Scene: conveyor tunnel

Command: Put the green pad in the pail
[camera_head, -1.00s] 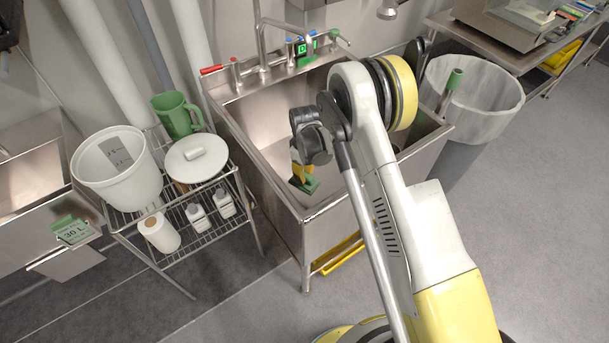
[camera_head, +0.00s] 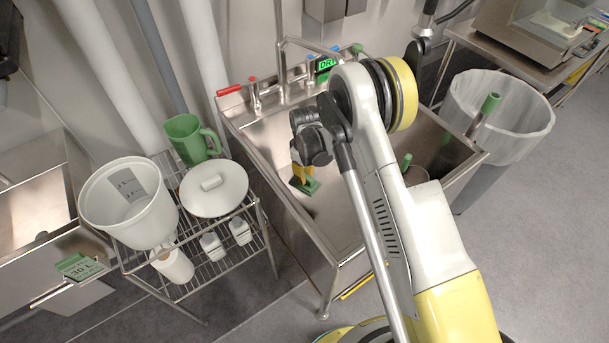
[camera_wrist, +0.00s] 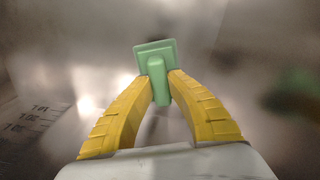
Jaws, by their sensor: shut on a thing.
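The green pad (camera_head: 309,186), a small square plate with a stubby grip, is held by my gripper (camera_head: 303,174) over the sink basin. In the wrist view, the yellow fingers of my gripper (camera_wrist: 159,82) are shut on the grip of the pad (camera_wrist: 155,50), with its plate beyond the fingertips. The white pail (camera_head: 98,212) stands open on the wire rack, well to the left of my gripper. A grey patch shows on its inner wall, and the bottom of its inside is hard to see.
A white lid-like disc (camera_head: 214,201) and a green jug (camera_head: 186,140) stand on the rack (camera_head: 262,218) beside the pail. White bottles (camera_head: 240,230) are below. The metal sink's rim (camera_head: 285,225) lies between my gripper and the rack. A lined bin (camera_head: 520,145) stands at right.

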